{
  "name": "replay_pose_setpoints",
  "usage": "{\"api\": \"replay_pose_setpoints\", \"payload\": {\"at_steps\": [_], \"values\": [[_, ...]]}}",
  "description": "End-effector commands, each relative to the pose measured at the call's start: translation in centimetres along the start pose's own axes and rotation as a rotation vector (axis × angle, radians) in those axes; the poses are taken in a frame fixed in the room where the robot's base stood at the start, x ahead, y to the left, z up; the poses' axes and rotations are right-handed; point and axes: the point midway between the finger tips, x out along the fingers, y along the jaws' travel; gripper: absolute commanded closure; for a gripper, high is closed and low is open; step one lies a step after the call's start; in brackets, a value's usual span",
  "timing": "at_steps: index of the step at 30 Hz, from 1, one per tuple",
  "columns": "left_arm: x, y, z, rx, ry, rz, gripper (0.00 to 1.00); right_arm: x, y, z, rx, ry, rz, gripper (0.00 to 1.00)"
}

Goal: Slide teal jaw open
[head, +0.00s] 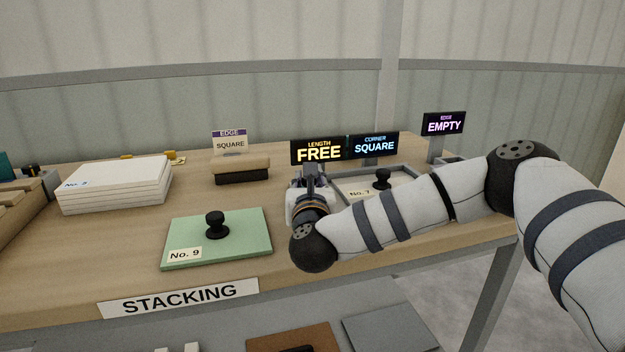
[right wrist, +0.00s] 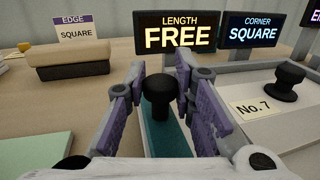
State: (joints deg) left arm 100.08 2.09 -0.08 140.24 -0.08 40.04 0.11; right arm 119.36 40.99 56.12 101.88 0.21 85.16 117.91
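The teal jaw (right wrist: 168,138) shows in the right wrist view as a narrow teal strip running away below my right gripper. A black knob (right wrist: 159,92) stands upright on it. My right gripper (right wrist: 161,76) has its purple-padded fingers on either side of the knob, with what looks like a small gap at each side. In the head view my right gripper (head: 313,178) is in front of the LENGTH FREE display (head: 318,152), and my wrist hides the jaw and its knob. My left gripper is not in view.
A pale plate labelled No. 7 (right wrist: 246,92) with a black knob lies right of the gripper. The CORNER SQUARE display (head: 374,145) stands behind. A green plate No. 9 (head: 250,245) and a white stack (head: 117,185) lie to the left. A block (head: 241,168) sits behind.

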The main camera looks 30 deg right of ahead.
Motion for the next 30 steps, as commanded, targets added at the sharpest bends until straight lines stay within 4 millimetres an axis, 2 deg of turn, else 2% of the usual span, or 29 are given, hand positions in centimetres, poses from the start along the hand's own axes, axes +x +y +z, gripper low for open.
{"api": "replay_pose_setpoints", "payload": {"at_steps": [1, 3, 13, 17, 24, 30], "values": [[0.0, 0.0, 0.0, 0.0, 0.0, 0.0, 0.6, -0.2, 0.4, -0.1, 0.001, 0.004, 0.013, 0.66], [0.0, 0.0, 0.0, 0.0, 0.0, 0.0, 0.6, -0.2, 0.4, -0.1, 0.001, 0.004, 0.012, 0.56], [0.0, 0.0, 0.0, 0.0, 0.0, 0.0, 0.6, -0.6, 0.3, -0.1, 0.001, 0.003, 0.008, 0.56], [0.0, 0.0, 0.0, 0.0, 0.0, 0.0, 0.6, -3.4, 0.3, -0.1, 0.001, 0.005, 0.012, 0.56], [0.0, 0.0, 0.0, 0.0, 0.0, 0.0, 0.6, -9.7, 0.3, -0.1, 0.0, 0.006, 0.014, 0.56], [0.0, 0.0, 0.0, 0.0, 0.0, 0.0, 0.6, -12.0, 0.3, -0.1, 0.0, 0.003, 0.01, 0.56]]}}
